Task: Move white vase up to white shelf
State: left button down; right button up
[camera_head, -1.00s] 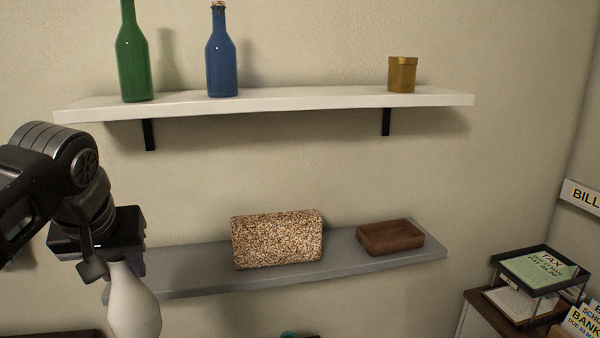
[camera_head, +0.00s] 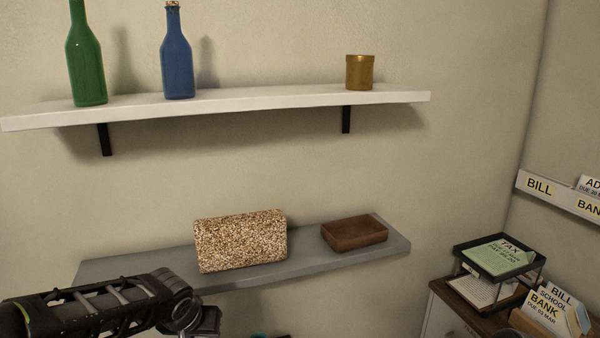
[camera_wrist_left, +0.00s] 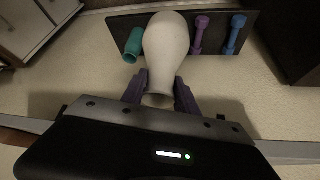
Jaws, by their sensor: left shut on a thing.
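The white vase (camera_wrist_left: 167,45) is in the left wrist view, its neck between the purple fingers of my left gripper (camera_wrist_left: 160,90). The gripper is shut on the neck, with the vase's rounded body beyond the fingertips. In the head view my left arm comes in at the bottom left, and the vase is out of sight there. The white shelf (camera_head: 270,105) is the upper one on the wall, above my arm. My right gripper is in neither view.
A green bottle (camera_head: 86,60), a blue bottle (camera_head: 177,60) and a gold jar (camera_head: 360,72) stand on the white shelf, with a wide clear stretch between blue bottle and jar. The grey shelf (camera_head: 300,262) below holds a speckled block (camera_head: 240,241) and a brown tray (camera_head: 354,234).

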pick_arm(q)
jog(key=shift+s+d+f, duration=0.1)
jog(key=shift+d+f, duration=0.1)
jog(key=shift+f, duration=0.3)
jog(key=shift+d+f, duration=0.2)
jog(key=shift+f, duration=0.25)
jog(key=s+f, duration=0.4)
jog(key=f, duration=0.1)
dwell(0.6)
jog(key=shift+d, duration=0.1)
dwell(0.3)
